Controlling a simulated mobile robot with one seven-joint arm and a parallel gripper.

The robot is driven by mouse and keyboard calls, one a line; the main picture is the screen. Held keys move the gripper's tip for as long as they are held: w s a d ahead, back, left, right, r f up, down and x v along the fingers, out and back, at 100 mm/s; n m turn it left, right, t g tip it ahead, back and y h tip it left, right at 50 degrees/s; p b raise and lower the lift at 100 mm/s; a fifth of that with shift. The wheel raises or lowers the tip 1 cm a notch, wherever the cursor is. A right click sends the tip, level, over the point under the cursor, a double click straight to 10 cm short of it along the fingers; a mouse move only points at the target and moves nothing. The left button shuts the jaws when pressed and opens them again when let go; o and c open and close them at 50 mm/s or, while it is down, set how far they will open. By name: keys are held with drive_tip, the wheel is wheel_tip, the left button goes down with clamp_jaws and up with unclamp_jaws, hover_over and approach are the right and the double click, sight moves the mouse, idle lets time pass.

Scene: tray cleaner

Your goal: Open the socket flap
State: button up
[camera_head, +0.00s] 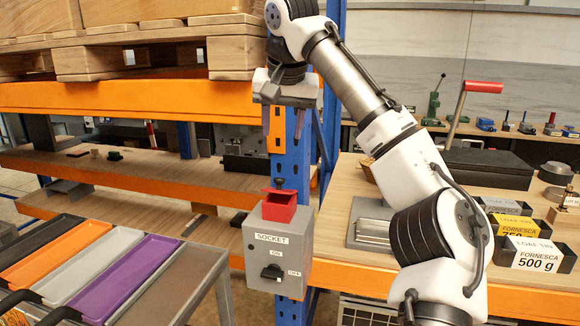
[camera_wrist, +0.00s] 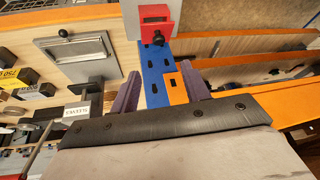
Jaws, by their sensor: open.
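The grey socket box (camera_head: 256,262) is fixed at the blue rack post, with a SOCKET label and a black rotary switch (camera_head: 271,272) between ON and OFF marks. The red socket flap (camera_head: 279,207) is at the top of the box. Whether it is shut or ajar I cannot tell. The wrist view shows the red flap (camera_wrist: 155,28) at the top, with a small dark knob at its edge. My gripper (camera_head: 283,130) is open and empty, above the flap and apart from it, fingers pointing down. Its two fingers also show in the wrist view (camera_wrist: 160,82).
The blue post (camera_head: 290,175) stands close behind my gripper. An orange rack beam (camera_head: 130,98) with a pallet is at left. Coloured trays (camera_head: 140,275) lie on a table at lower left. Loaf tins (camera_head: 535,255) stand on the right bench. Space directly above the flap looks clear.

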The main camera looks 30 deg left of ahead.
sight(280, 185)
drive_tip(key=p+x, duration=0.3)
drive_tip(key=x, duration=1)
drive_tip(key=shift+w+f, duration=0.15)
drive_tip(key=shift+f, duration=0.15)
drive_tip(key=shift+c, duration=0.4)
clamp_jaws()
